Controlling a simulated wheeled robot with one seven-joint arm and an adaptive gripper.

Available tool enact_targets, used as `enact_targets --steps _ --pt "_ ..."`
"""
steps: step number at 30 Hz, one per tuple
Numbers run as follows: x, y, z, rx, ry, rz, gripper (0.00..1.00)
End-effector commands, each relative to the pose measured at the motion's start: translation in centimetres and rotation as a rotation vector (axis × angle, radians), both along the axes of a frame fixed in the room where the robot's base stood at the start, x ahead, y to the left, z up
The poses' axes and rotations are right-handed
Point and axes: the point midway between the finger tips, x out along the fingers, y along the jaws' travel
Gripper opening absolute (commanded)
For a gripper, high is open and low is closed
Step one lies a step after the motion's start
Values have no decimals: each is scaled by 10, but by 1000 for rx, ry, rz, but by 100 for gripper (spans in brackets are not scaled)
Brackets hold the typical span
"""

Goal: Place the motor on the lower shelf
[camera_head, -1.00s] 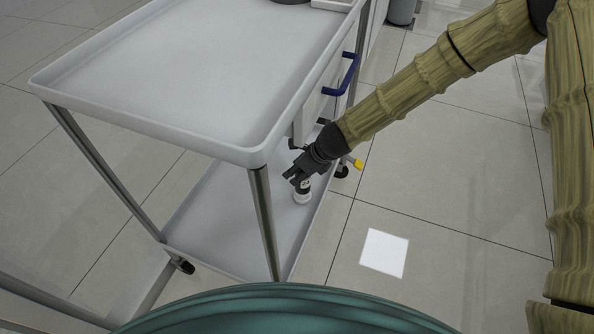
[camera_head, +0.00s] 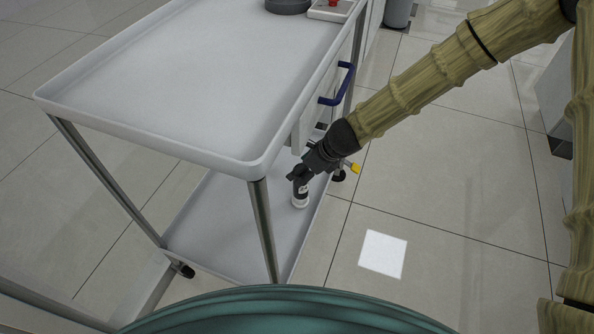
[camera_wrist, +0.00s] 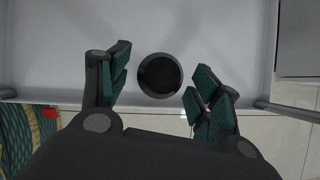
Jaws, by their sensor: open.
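The motor (camera_head: 300,201) is a small white cylinder with a dark top. It stands upright on the lower shelf (camera_head: 215,228) of the white cart, near its right edge. In the wrist view the motor (camera_wrist: 160,75) shows from above as a dark round top with a thin grey rim. My gripper (camera_head: 298,178) is just above and around the motor's top. In the wrist view my gripper (camera_wrist: 161,82) is open, with green-padded fingers on either side of the motor and gaps to both. The head view partly hides the motor's top behind the fingers.
The upper shelf (camera_head: 190,85) overhangs the lower one, with a corner post (camera_head: 263,230) left of the motor. A drawer with a blue handle (camera_head: 340,88) is above my wrist. A dark round item (camera_head: 287,5) and a small tray (camera_head: 330,12) stand on top.

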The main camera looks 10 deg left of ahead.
Motion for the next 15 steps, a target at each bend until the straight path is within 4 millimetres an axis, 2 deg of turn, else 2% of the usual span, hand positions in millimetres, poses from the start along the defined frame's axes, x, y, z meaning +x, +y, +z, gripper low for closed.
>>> enact_targets --steps 1,6,15 --pt "-2 -5 13 0 0 0 64" --pt "-7 -18 36 -1 -1 0 64" --pt "-12 -29 55 -1 0 1 64"
